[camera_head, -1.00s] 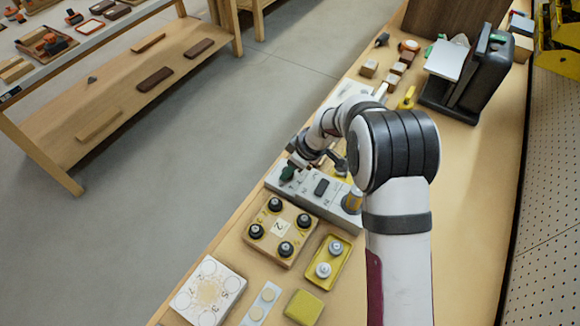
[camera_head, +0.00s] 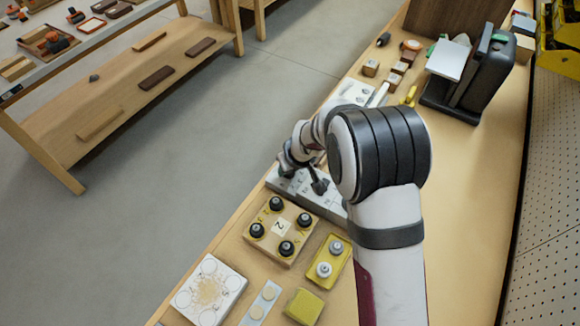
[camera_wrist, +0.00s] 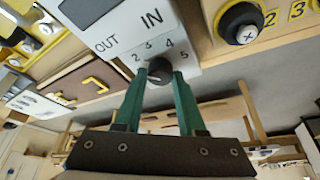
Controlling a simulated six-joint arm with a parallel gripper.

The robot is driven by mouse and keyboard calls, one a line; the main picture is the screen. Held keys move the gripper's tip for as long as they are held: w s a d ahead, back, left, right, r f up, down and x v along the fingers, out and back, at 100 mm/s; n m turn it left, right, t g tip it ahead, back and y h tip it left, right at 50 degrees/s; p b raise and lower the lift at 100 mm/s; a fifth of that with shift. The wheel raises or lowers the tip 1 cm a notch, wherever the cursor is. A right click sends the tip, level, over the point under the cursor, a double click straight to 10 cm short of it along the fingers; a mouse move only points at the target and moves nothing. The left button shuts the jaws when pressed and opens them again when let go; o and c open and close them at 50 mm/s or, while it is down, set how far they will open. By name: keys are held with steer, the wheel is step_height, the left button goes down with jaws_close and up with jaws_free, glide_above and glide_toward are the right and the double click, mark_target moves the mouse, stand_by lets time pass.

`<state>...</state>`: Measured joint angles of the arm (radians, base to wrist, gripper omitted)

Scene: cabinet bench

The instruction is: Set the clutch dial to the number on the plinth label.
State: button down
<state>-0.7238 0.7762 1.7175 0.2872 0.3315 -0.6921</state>
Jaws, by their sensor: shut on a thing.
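The clutch dial (camera_wrist: 159,72) is a small dark round knob on the light grey box (camera_wrist: 128,37). Numbers 2, 3, 4 and 5 arc around it, with IN and OUT printed above. My gripper (camera_wrist: 158,78) has its green fingers on both sides of the dial and is shut on it. The dial's pointer is not clear. In the head view the grey box (camera_head: 327,207) is partly behind my arm, and the dial is hidden. A white label reading 2 (camera_head: 279,227) sits on a wooden plinth (camera_head: 262,243) with several black knobs.
A yellow tray (camera_head: 344,276) with two pale knobs stands beside the plinth. A white board with circles (camera_head: 227,281) and a yellow block (camera_head: 304,307) lie nearer. Wooden cubes (camera_head: 395,79) and a black stand (camera_head: 477,80) are farther back. The bench's right side is clear.

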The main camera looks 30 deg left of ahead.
stand_by(0.4)
steer(key=c, duration=0.5)
jaws_free()
steer(key=v, duration=1.5)
steer(key=shift+r, duration=0.4)
steer(key=shift+d, duration=0.1)
